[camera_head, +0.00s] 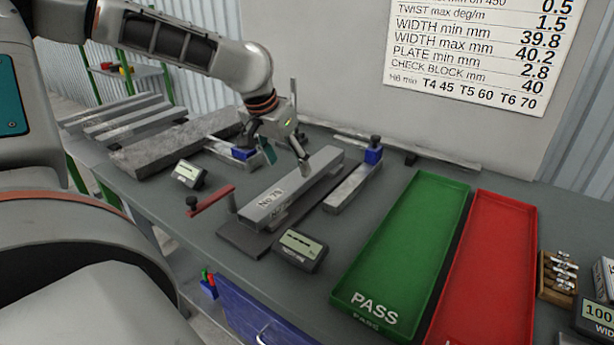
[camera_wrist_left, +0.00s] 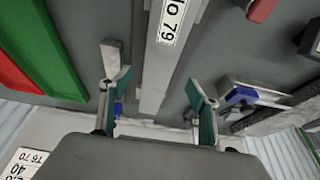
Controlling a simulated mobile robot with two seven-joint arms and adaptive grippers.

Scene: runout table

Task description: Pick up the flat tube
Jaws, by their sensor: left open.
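The flat tube is a long grey metal bar (camera_head: 312,184) with a white "No 79" label at its near end. It lies on a dark plate (camera_head: 245,239) in the middle of the bench. My left gripper (camera_head: 288,160) hangs over the tube's far part, open. In the left wrist view the tube (camera_wrist_left: 155,88) runs between the two spread fingers of the left gripper (camera_wrist_left: 156,80), with space on both sides. I cannot tell exactly how high the fingertips are above it. My right gripper is not in view.
A green PASS tray (camera_head: 412,235) and a red tray (camera_head: 489,262) lie to the right. Small displays (camera_head: 301,250) and (camera_head: 188,175), a red-handled clamp (camera_head: 211,199) and a metal bar with a blue block (camera_head: 352,188) flank the tube. Several bars lie at the left.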

